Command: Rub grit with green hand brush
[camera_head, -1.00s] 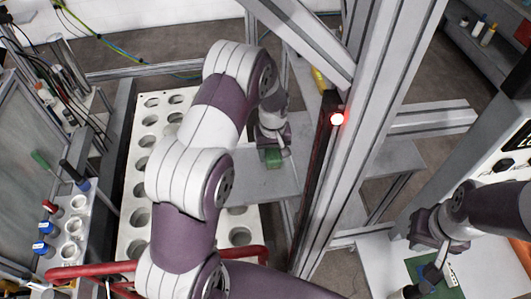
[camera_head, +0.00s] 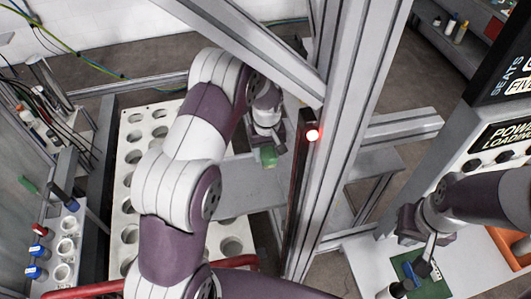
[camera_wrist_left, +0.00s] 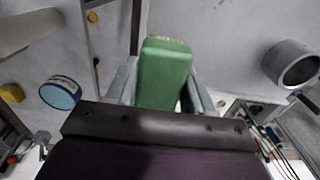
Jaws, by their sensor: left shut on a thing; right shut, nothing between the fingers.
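My left gripper (camera_head: 268,148) is shut on the green hand brush (camera_head: 268,157), near the far right edge of a grey plate (camera_head: 245,185). In the left wrist view the green brush (camera_wrist_left: 165,75) sits between the two grey fingers, with a thin brownish edge at its far end. I cannot tell whether the brush touches the plate. I cannot make out any grit. My right gripper (camera_head: 425,262) is shut and empty, above a green board at the lower right.
The green board (camera_head: 405,270) lies on a white surface at the right.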

